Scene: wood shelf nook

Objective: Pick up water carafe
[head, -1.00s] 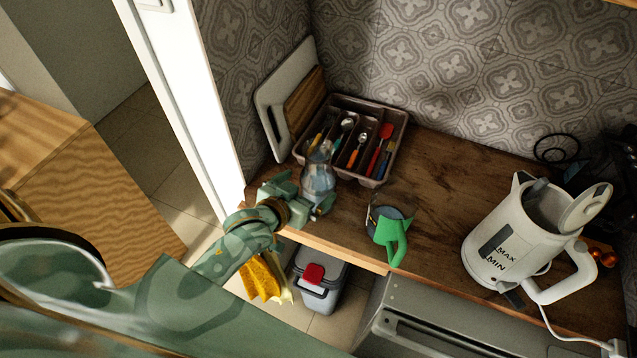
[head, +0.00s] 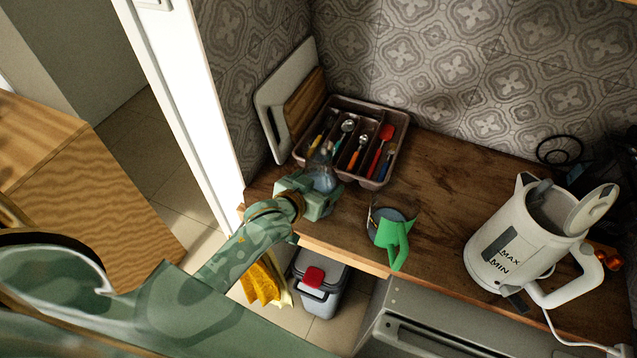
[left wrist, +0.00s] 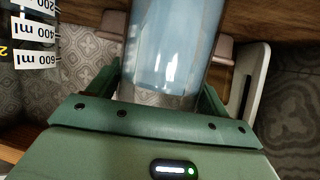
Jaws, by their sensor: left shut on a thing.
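The water carafe (head: 322,174) is clear glass with a bluish tint and stands at the left end of the wooden counter, in front of the cutlery tray. My left gripper (head: 318,192) is shut on it from the front left and hides its lower part. In the left wrist view the carafe (left wrist: 172,45) fills the space between the two green fingers. I cannot tell whether its base touches the counter. My right gripper is in neither view.
The cutlery tray (head: 401,121) is right behind the carafe, with cutting boards (head: 283,88) leaning at the wall. A white kettle (head: 512,242) stands farther right. The counter between cup and kettle is clear.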

